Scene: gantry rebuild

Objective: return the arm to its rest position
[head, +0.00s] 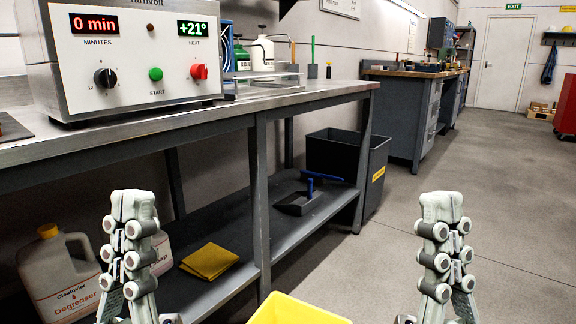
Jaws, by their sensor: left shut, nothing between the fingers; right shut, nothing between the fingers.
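My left gripper (133,205) is at the lower left, pointing up, in front of the bench's lower shelf. Its fingers are together and hold nothing. My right gripper (441,207) is at the lower right, also pointing up, over the open floor. It is shut and empty too. The rest of both arms is cut off by the bottom edge.
A metal bench (190,127) carries a white heater box (140,60) with dials. A yellow container (297,311) shows between my grippers. A dark bin (345,160) stands behind.

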